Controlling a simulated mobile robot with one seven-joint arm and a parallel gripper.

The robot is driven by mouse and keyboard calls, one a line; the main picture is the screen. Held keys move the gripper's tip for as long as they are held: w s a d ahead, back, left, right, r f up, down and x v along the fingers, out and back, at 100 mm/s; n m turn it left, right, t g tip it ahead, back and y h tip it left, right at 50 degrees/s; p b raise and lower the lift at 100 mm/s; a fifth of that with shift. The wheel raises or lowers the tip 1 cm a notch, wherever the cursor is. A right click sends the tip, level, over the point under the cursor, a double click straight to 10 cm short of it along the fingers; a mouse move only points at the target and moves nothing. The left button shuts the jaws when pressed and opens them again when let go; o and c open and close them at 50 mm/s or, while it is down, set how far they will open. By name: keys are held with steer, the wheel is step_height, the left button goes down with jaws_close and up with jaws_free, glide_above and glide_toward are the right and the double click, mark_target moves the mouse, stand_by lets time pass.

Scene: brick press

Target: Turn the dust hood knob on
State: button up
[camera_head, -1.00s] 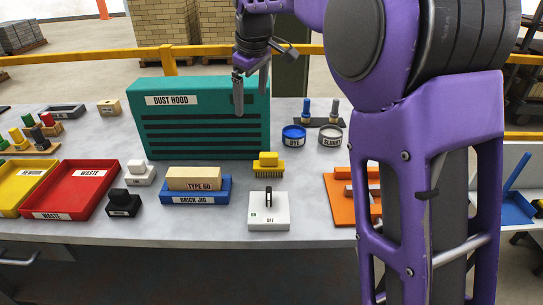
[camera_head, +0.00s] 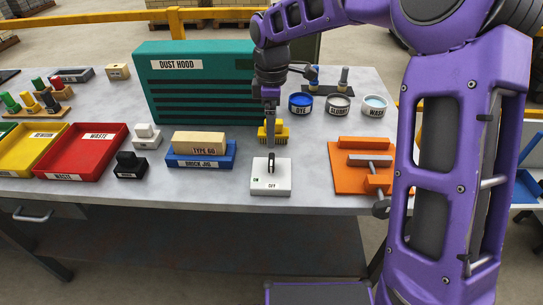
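The dust hood knob is a dark upright lever (camera_head: 270,163) on a white switch box (camera_head: 259,187). The box is marked ON at its left and OFF near its front middle. It stands near the front edge of the table, in front of the green dust hood (camera_head: 165,92). My gripper (camera_head: 270,146) points down just above and behind the lever, close to its top. Its fingers line up as one strip in this view, so their gap is hidden. I cannot tell whether they touch the lever. Which mark the lever points at is unclear.
A yellow brush (camera_head: 281,134) stands just behind the switch box, close to my fingers. A blue brick jig (camera_head: 202,162) holding a brick is left; an orange fixture (camera_head: 345,181) is right. Several round tubs, including the blue dye tub (camera_head: 300,105), stand behind right.

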mark_target(272, 159)
step_height(272, 159, down, 10)
steer(key=shift+r+b, duration=0.1)
steer(key=shift+b, duration=0.35)
steer(key=shift+c, duration=0.2)
steer(key=c, duration=1.3)
steer(key=shift+c, duration=0.2)
steer(key=m, duration=1.1)
steer(key=shift+m+b, duration=0.3)
steer(key=shift+m, duration=0.1)
steer(key=o, duration=1.4)
